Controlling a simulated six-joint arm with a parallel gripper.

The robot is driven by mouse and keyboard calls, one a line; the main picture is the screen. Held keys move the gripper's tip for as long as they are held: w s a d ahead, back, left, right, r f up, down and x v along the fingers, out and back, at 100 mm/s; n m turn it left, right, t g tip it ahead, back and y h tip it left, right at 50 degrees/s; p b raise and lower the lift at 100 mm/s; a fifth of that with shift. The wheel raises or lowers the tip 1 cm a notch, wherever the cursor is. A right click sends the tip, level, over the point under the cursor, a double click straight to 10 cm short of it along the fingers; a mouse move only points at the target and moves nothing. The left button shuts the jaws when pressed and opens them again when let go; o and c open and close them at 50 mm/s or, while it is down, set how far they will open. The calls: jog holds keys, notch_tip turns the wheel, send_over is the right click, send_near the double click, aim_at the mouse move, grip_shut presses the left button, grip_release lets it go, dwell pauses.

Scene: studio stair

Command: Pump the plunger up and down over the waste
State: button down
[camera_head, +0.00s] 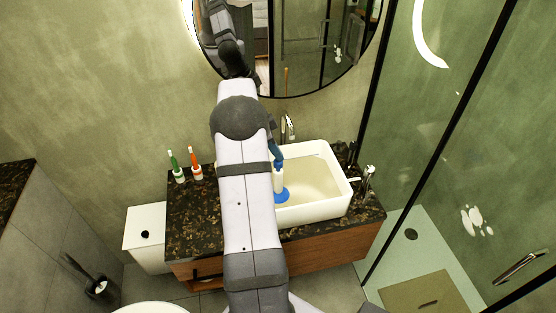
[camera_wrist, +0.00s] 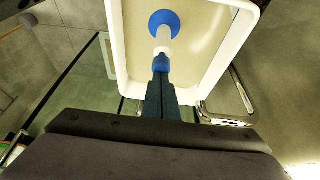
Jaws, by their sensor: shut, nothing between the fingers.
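The plunger stands in the white sink basin (camera_head: 325,207), with its blue cup (camera_head: 282,195) down and a white shaft (camera_head: 279,180) rising from it. In the wrist view its blue cup (camera_wrist: 164,22), white shaft (camera_wrist: 163,43) and blue handle end (camera_wrist: 160,63) line up with my fingers. My gripper (camera_wrist: 160,76) is shut, its fingertips at the blue handle end with nothing between them. I cannot tell whether they touch it.
A chrome faucet (camera_head: 288,126) stands behind the basin. More chrome fittings (camera_head: 367,178) are at the right. A glass shower wall (camera_head: 440,130) rises beyond the counter.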

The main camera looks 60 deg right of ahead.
jog(key=shift+f+b, duration=0.5)
jog(key=shift+f, duration=0.3)
jog(key=shift+r+p, duration=0.95)
jog(key=shift+r, duration=0.55)
jog(key=shift+f, duration=0.15)
jog(key=shift+f+b, duration=1.15)
jog(key=shift+f, duration=0.1)
jog(key=shift+r, duration=0.1)
jog(key=shift+r+p, duration=0.8)
jog(key=shift+r, duration=0.5)
jog(key=shift+f, duration=0.1)
